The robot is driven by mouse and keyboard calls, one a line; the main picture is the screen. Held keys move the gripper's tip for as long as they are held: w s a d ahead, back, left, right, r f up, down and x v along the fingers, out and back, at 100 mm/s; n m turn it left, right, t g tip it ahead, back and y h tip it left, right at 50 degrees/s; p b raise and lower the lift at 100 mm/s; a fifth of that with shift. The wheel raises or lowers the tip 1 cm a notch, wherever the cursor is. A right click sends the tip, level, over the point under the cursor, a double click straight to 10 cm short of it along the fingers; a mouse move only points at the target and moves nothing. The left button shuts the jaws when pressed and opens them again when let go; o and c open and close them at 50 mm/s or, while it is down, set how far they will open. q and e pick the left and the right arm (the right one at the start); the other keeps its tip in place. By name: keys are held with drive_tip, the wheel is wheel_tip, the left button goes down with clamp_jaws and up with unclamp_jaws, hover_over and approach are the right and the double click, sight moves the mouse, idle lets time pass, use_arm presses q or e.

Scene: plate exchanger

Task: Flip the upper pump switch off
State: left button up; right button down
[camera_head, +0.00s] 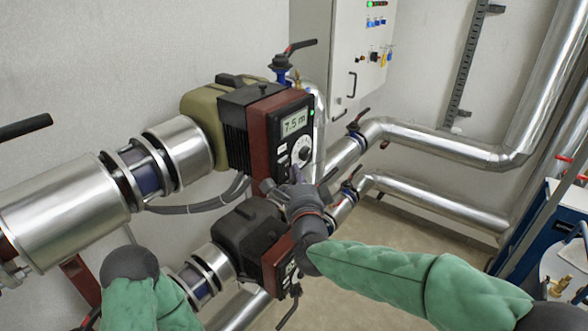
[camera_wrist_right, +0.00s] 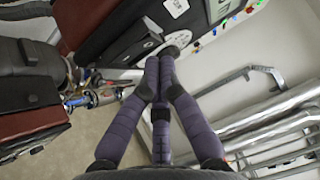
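The upper pump (camera_head: 262,130) has an olive motor, a dark red housing and a front panel with a lit "7.5 m" display (camera_head: 295,122) and a round dial (camera_head: 303,152). Its small switches (camera_head: 283,158) sit left of the dial; their setting is too small to tell. My right gripper (camera_head: 295,175) is at the panel's lower edge, just below the dial. In the right wrist view its purple fingers (camera_wrist_right: 160,68) come together at the tips in front of the dark panel (camera_wrist_right: 135,45), with nothing seen between them. Contact cannot be told. My left gripper is out of sight beyond its dark wrist.
A lower pump (camera_head: 250,235) sits right below, close to my right arm. Silver pipes (camera_head: 430,140) run to the right. A grey control cabinet (camera_head: 360,50) stands behind. A blue valve with a black lever (camera_head: 282,65) rises behind the upper pump.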

drive_tip(key=shift+w+a, duration=0.2)
drive_tip(key=shift+a, duration=0.05)
drive_tip(key=shift+w+a+b, duration=0.1)
drive_tip(key=shift+a+b, duration=0.1)
drive_tip(key=shift+b, duration=0.3)
drive_tip(key=shift+w+a+r, duration=0.15)
